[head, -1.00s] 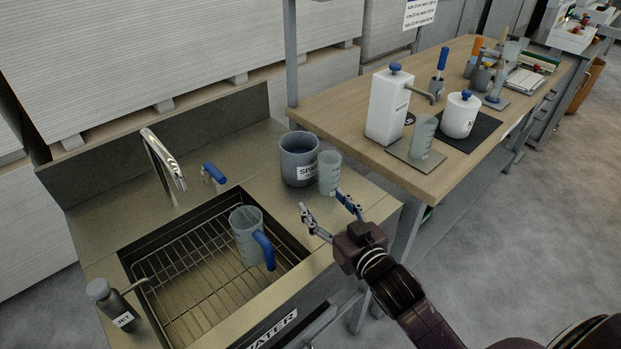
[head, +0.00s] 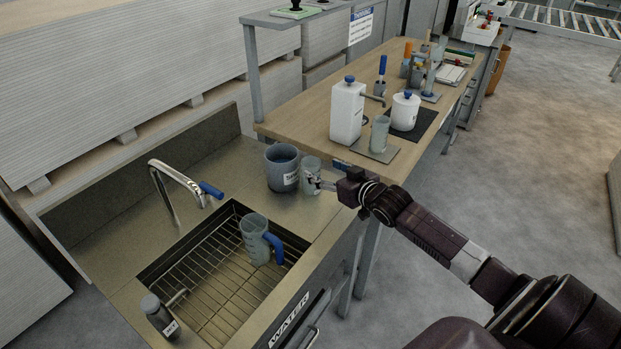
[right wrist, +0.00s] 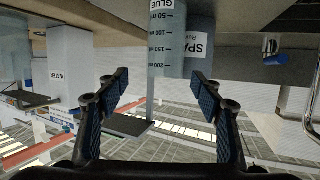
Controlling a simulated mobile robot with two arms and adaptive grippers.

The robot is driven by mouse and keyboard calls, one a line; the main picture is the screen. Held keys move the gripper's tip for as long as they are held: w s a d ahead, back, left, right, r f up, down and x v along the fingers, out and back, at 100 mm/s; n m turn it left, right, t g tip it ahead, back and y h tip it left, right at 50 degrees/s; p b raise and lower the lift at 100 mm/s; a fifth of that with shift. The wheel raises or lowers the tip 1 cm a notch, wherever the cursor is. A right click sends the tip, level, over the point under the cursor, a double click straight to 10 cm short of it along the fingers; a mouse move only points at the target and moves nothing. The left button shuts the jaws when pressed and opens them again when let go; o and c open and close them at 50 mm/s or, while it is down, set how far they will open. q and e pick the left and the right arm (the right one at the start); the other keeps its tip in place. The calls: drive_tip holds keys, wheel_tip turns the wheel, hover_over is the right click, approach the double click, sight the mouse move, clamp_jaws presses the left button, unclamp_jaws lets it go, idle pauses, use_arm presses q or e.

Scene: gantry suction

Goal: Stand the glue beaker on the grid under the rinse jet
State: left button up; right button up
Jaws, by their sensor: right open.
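The glue beaker (head: 310,174), clear with a graduated scale, stands upright on the steel counter beside the sink. In the right wrist view it appears upside down (right wrist: 167,45), with GLUE readable on it. My right gripper (head: 326,175) is open and empty at the beaker's right side. In the wrist view its fingers flank the beaker; I cannot tell whether they reach around it. The grid (head: 215,305) lies in the sink and holds a clear jug (head: 255,238) with a blue handle. The rinse jet (head: 160,315), a dark bottle-shaped unit labelled JET, stands at the sink's near left corner. My left gripper is out of view.
A grey-blue pot (head: 283,168) labelled SPARE stands close left of the beaker. A curved tap (head: 160,185) rises behind the sink. The wooden bench (head: 300,118) behind carries a white dispenser (head: 347,112), another clear beaker (head: 380,134) and a white jar (head: 405,111).

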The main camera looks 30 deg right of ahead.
sight(306, 160)
drive_tip(key=w, duration=0.2)
drive_tip(key=w+p, duration=0.1)
drive_tip(key=w, duration=0.1)
drive_tip(key=shift+a+f, duration=0.1)
drive_tip(key=shift+a, duration=0.3)
drive_tip(key=shift+w+f, duration=0.2)
drive_tip(key=shift+w, duration=0.25)
drive_tip(key=shift+s, duration=0.1)
drive_tip(key=shift+c, duration=1.7)
drive_tip(key=c, duration=1.3)
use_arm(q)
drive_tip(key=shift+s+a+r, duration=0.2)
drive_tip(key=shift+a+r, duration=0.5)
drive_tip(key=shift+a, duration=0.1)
use_arm(e)
drive_tip(key=shift+r, duration=0.1)
clamp_jaws()
